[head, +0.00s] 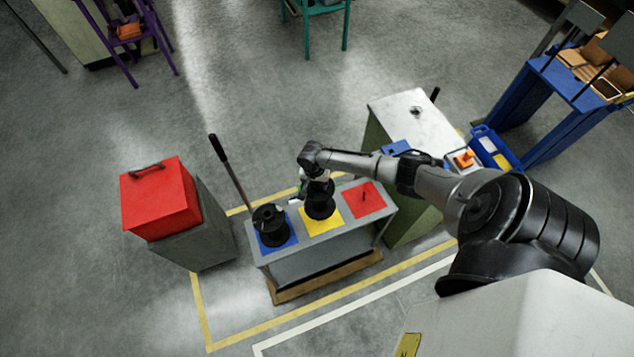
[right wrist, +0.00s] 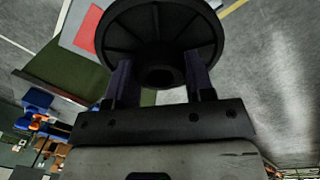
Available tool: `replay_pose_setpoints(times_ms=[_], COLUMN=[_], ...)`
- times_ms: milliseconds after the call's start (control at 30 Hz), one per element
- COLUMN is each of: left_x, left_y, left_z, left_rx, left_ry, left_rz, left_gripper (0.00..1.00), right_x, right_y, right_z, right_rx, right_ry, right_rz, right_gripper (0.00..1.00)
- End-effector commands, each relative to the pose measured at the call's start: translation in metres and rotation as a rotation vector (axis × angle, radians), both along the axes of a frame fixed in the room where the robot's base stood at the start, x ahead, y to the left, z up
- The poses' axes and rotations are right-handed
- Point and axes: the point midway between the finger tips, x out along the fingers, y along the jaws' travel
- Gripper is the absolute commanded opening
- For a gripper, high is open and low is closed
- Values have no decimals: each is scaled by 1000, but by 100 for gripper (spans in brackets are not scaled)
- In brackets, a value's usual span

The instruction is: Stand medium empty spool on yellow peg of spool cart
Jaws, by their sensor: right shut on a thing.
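The spool cart (head: 318,262) is a grey cart with a blue, a yellow and a red square on its top. A black empty spool (head: 320,207) is over the yellow square (head: 322,226). My right gripper (head: 318,188) is shut on this spool from above. In the right wrist view the spool (right wrist: 160,30) sits between the two fingers (right wrist: 158,85), its round flange beyond them. Whether the spool rests on the square or hangs just above it I cannot tell. The yellow peg is hidden. My left gripper is out of view.
Another black spool (head: 270,226) stands on the blue square. The red square (head: 364,198) holds only a thin peg. A red toolbox (head: 160,205) on a grey cabinet stands left of the cart. A white-topped green cabinet (head: 412,112) stands behind right. The cart's handle (head: 230,172) rises at left.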

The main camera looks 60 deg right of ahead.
Motion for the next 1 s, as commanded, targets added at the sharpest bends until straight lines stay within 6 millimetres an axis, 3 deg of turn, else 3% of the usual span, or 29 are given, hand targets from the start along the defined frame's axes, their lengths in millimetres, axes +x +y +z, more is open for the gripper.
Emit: replay_pose_setpoints(times_ms=[1000], left_x=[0], left_y=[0], left_z=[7], left_rx=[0], left_ry=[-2], left_rz=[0], left_gripper=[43], right_x=[1], right_y=[0], right_z=[0], right_rx=[0], right_ry=[-1], right_rz=[0], right_gripper=[1])
